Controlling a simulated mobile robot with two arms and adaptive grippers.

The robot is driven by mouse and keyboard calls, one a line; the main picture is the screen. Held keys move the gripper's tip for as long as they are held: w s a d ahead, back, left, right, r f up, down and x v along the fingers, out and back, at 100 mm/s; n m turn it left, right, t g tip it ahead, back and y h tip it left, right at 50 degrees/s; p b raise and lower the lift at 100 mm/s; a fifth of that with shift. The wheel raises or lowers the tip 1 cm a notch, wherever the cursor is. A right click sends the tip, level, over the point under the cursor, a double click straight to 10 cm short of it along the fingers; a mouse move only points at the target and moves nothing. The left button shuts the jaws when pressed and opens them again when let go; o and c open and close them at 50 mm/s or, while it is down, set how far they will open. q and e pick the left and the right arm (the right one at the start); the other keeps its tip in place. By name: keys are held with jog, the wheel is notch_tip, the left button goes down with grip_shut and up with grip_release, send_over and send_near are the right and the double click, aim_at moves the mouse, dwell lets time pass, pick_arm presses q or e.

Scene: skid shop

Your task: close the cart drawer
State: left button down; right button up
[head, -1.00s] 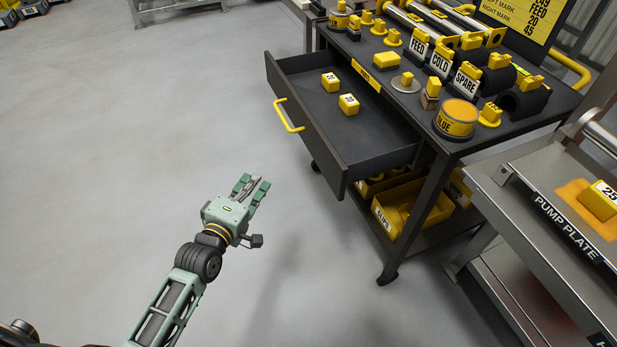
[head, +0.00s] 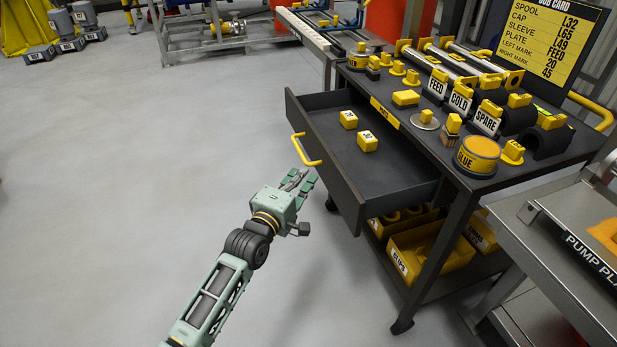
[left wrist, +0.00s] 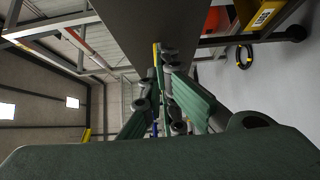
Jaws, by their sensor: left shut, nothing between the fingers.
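The cart drawer (head: 336,179) is pulled well out of the dark cart (head: 455,215), toward the left in the head view. It has a yellow handle (head: 304,151) on its front and two yellow blocks (head: 367,141) inside. My left gripper (head: 303,180) is shut and empty, just in front of the drawer front and below the handle in the picture. I cannot tell whether it touches the drawer. In the left wrist view, the gripper fingers (left wrist: 165,62) are together below a large dark panel (left wrist: 145,18), which looks like the drawer front. My right gripper is not in view.
The cart top carries labelled holders, a yellow glue tin (head: 478,155) and small yellow parts. A yellow clips bin (head: 428,262) stands on the lower shelf. A metal pump plate bench (head: 560,240) is close at right.

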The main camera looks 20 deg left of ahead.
pick_arm(q)
jog(key=shift+w+d, duration=0.6)
jog(key=shift+d, duration=0.3)
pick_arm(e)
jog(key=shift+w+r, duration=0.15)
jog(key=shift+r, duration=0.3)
